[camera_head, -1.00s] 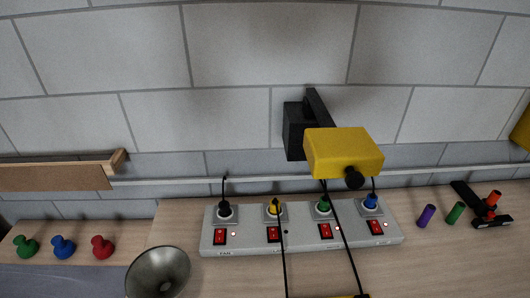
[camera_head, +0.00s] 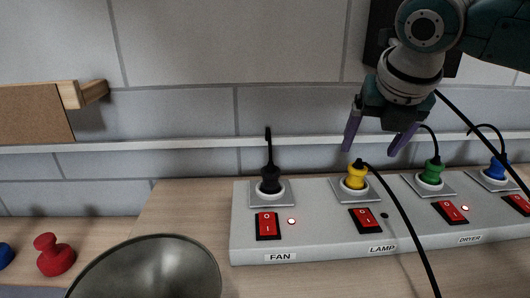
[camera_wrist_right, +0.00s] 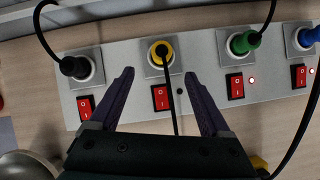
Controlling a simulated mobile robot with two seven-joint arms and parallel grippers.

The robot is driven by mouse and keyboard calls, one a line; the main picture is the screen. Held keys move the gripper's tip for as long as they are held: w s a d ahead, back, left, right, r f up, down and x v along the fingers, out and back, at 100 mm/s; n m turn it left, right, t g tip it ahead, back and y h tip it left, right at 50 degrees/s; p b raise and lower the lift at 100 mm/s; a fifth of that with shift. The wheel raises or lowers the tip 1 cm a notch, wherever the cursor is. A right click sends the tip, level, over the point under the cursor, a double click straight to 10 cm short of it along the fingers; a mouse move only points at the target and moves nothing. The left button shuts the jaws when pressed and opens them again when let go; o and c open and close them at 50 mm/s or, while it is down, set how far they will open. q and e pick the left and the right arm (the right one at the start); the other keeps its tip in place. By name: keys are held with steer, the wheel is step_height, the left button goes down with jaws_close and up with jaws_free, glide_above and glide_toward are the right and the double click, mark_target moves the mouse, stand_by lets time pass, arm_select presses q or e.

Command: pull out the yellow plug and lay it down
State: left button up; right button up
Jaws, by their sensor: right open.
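The yellow plug (camera_head: 355,176) sits upright in its socket on the grey power strip (camera_head: 330,250), above the switch labelled LAMP. A black cord runs from its top down to the right. My right gripper (camera_head: 376,147) is open and empty, pointing down above and behind the yellow plug in the head view. In the right wrist view the yellow plug (camera_wrist_right: 161,53) lies ahead of the gap between the open fingers (camera_wrist_right: 160,88), with nothing between them but the cord. My left gripper is not in view.
A black plug (camera_head: 270,178) stands to the left, a green plug (camera_head: 432,172) and a blue plug (camera_head: 497,168) to the right. A grey bowl (camera_head: 150,270) and a red peg (camera_head: 54,255) are at the front left. A rail (camera_head: 200,146) runs along the wall.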

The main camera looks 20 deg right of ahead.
mark_target(358, 167)
steer(key=shift+n, duration=0.3)
steer(key=b+x, duration=0.1)
steer(key=x, duration=0.2)
steer(key=b+x, duration=0.1)
steer(key=x, duration=0.3)
steer(key=b+x, duration=0.1)
steer(key=x, duration=0.2)
steer(key=shift+w+d, duration=0.35)
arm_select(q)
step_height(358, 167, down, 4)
arm_select(e)
jaws_close()
steer(key=c, duration=0.6)
jaws_free()
jaws_close()
